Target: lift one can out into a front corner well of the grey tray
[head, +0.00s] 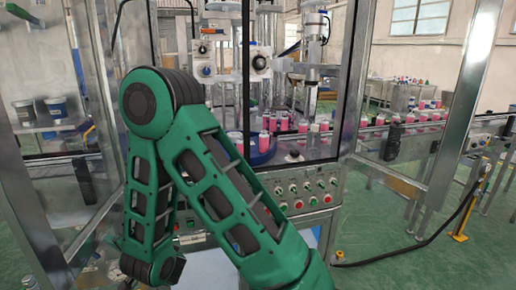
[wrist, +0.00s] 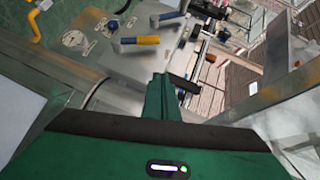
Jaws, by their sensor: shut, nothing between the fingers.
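Several pink cans with pale tops stand inside the machine in the head view, among them a pink can (head: 302,125) near the round blue table (head: 262,154). More pink cans (head: 434,116) stand in a row on the conveyor at the right. My gripper (wrist: 160,80) shows in the wrist view as narrow green fingers closed together, with nothing held between them. In the head view my folded green arm fills the left middle, and the gripper itself does not show there. I cannot make out the grey tray in either view.
The machine has metal posts and glass panels, with a control panel (head: 305,193) of buttons at its front. A conveyor (head: 400,131) runs off to the right. A yellow post (head: 462,222) with a black cable stands on the green floor. Two tubs (head: 56,107) sit at the far left.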

